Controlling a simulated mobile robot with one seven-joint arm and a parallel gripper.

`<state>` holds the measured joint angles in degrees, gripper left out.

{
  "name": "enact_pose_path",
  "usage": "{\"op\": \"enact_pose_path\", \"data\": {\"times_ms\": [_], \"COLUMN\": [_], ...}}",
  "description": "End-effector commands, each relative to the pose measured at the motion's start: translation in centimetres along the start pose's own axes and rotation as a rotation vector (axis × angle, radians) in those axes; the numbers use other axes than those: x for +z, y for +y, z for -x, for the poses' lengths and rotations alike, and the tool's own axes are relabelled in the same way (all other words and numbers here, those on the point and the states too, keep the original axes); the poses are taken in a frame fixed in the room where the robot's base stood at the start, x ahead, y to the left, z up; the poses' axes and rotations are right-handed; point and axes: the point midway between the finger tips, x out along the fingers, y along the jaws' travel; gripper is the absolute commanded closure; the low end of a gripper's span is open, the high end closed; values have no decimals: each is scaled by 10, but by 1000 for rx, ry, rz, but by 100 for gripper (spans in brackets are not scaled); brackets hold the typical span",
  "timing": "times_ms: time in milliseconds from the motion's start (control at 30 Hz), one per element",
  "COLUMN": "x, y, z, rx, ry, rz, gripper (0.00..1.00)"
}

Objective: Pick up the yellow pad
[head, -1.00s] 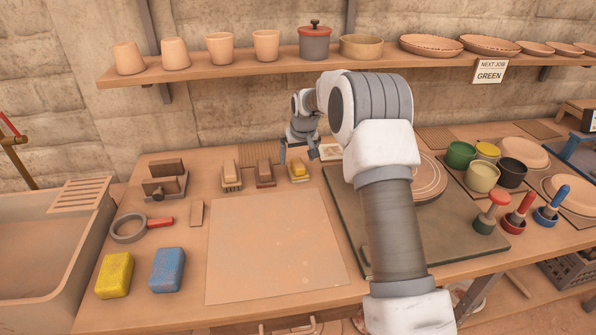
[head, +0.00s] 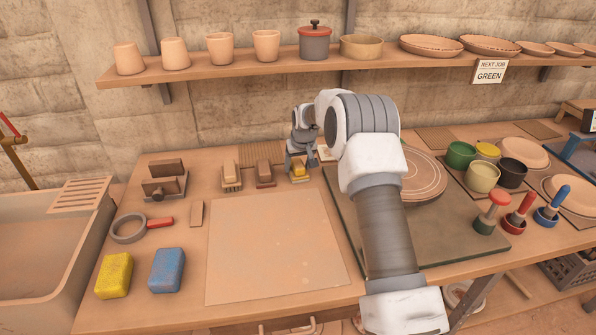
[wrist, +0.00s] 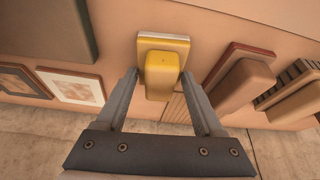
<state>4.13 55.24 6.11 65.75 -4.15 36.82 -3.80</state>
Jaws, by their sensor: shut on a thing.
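The yellow pad (head: 299,173) is at the back of the bench, at the right end of a row of similar handled blocks. In the wrist view the yellow pad (wrist: 163,42) shows a rounded yellow grip on a flat yellow base with a pale edge. My gripper (head: 300,163) is over it, fingers pointing down. In the wrist view my gripper (wrist: 160,80) has one finger on each side of the yellow grip and is shut on it. The pad appears to be at bench level; its underside is hidden.
A red-edged block (head: 264,174) and a bristled block (head: 231,176) stand close to the left. A framed tile (wrist: 72,86) lies on the other side. A yellow sponge (head: 114,276) and a blue sponge (head: 166,270) sit front left. A shelf (head: 220,72) runs above.

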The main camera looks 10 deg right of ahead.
Motion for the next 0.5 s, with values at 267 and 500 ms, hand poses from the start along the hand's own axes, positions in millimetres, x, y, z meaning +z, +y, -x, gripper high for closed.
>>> {"op": "enact_pose_path", "data": {"times_ms": [267,500], "x": [0,-6], "y": [0,0], "z": [0,12], "rx": [0,0], "ry": [1,4], "rz": [0,0], "gripper": [88,88]}}
